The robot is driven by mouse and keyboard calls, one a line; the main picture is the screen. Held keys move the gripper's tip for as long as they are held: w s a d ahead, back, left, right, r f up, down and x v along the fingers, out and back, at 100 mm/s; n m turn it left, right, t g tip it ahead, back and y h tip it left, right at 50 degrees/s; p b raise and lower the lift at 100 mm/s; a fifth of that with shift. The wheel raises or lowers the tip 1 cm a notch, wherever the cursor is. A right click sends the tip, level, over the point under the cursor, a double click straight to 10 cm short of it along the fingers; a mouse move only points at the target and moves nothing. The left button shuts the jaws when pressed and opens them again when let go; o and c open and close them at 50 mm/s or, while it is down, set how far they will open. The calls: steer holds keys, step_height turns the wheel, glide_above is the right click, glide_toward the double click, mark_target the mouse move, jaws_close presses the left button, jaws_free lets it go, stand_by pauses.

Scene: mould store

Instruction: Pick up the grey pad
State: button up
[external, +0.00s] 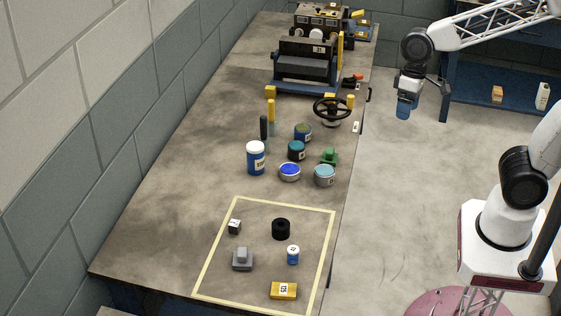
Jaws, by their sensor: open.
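The likely grey pad is a grey block (242,264) with a smaller grey raised part on top, at the left inside a yellow-taped square on the bench. I cannot tell whether the raised part is a separate piece. My gripper (404,108) hangs in the air to the right of the bench edge, at the upper right, pointing down. It is far from the grey block and holds nothing that I can see. Its jaws are open, though the fingers are small in this view.
Around the grey block stand a small light cube (234,227), a black ring (281,230), a blue-and-white can (293,256) and a yellow box (284,291). Several jars and a handwheel (332,110) stand behind the tape. A wall (130,130) runs along the left.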

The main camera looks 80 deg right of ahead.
steer(key=w+a+f+m+g+y, duration=0.1)
steer(key=w+a+f+m+y, duration=0.2)
steer(key=w, duration=0.5)
steer(key=w+a+f+m+g+y, duration=0.1)
steer(key=w+a+f, duration=0.3)
steer(key=w, duration=0.4)
steer(key=w+a+f+m+g+y, duration=0.1)
steer(key=w+a+f+m, duration=0.2)
steer(key=w, duration=0.6)
steer(key=m+y, duration=0.6)
glide_toward(243, 247)
steer(key=shift+w+a+f, duration=0.15)
steer(key=shift+a+f, duration=0.1)
steer(key=shift+f, duration=0.15)
steer(key=shift+a, duration=0.1)
steer(key=shift+x, duration=2.95)
